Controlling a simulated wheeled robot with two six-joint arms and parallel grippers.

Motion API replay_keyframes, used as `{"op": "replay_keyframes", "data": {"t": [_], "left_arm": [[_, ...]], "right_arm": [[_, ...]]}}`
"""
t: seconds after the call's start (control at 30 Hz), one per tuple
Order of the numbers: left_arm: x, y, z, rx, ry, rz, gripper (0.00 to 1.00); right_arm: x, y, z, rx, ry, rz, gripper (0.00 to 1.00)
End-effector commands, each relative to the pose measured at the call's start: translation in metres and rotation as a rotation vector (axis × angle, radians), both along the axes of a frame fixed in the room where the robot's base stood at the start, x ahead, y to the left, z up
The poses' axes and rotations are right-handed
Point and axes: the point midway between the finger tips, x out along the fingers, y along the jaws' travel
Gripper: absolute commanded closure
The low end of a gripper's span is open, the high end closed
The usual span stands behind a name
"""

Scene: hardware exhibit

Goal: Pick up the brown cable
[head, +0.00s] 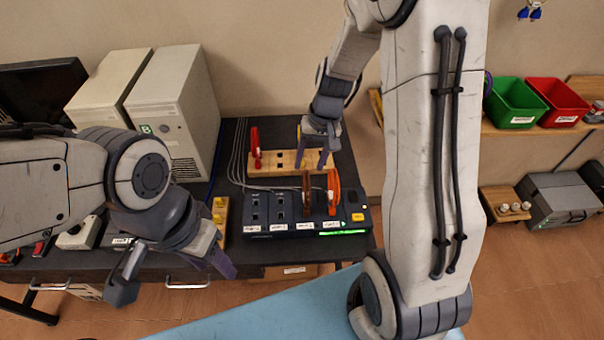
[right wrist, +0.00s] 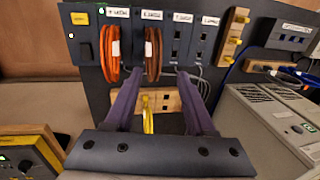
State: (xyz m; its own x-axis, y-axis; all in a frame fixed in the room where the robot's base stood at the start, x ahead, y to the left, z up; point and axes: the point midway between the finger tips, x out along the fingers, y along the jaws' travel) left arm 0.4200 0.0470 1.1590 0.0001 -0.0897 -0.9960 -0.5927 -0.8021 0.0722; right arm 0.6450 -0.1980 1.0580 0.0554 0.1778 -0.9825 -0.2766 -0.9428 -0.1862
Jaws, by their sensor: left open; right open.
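The brown cable (head: 307,190) is a coiled loop standing on the black switch panel (head: 285,214), just left of a bright orange coil (head: 333,190). In the right wrist view the brown cable (right wrist: 152,55) is beyond the fingertips, with the orange coil (right wrist: 110,50) to its left. My right gripper (head: 312,160) is open and empty, pointing down over the wooden rack (head: 270,168) behind the panel. In the right wrist view its fingers (right wrist: 160,74) are apart. My left gripper (head: 172,277) is open and empty in front of the dark table.
A red coil (head: 256,150) stands on the wooden rack. A yellow piece (right wrist: 148,122) shows between my right fingers. A yellow-pegged block (head: 220,214) stands left of the panel. Beige computer towers (head: 172,105) stand at the back left. Thin grey cables run behind the panel.

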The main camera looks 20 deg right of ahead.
Motion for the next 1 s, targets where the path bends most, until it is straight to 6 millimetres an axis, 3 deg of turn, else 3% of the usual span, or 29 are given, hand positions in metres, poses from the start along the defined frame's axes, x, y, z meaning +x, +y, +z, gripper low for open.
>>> {"op": "replay_keyframes", "data": {"t": [0.03,0.13,0.33,0.57,0.83,1.0], "left_arm": [[0.000,0.000,0.007,0.001,0.001,0.000,0.50],[0.000,0.000,0.009,0.001,0.001,0.000,0.50],[0.000,0.000,0.010,0.001,0.001,0.000,0.50],[0.000,0.000,0.013,0.001,0.001,0.000,0.50],[0.000,0.000,0.019,0.000,0.000,0.001,0.50],[0.000,0.000,0.018,0.001,0.001,0.001,0.50]], "right_arm": [[0.003,-0.010,0.000,0.002,0.004,-0.030,0.45],[0.006,-0.014,-0.012,0.005,0.006,-0.049,0.45],[0.008,-0.007,-0.044,0.005,0.006,-0.049,0.45],[0.010,-0.002,-0.060,0.004,0.005,-0.045,0.45],[0.013,0.011,-0.096,0.004,0.006,-0.045,0.45],[0.014,0.012,-0.105,0.003,0.003,-0.045,0.45]]}}
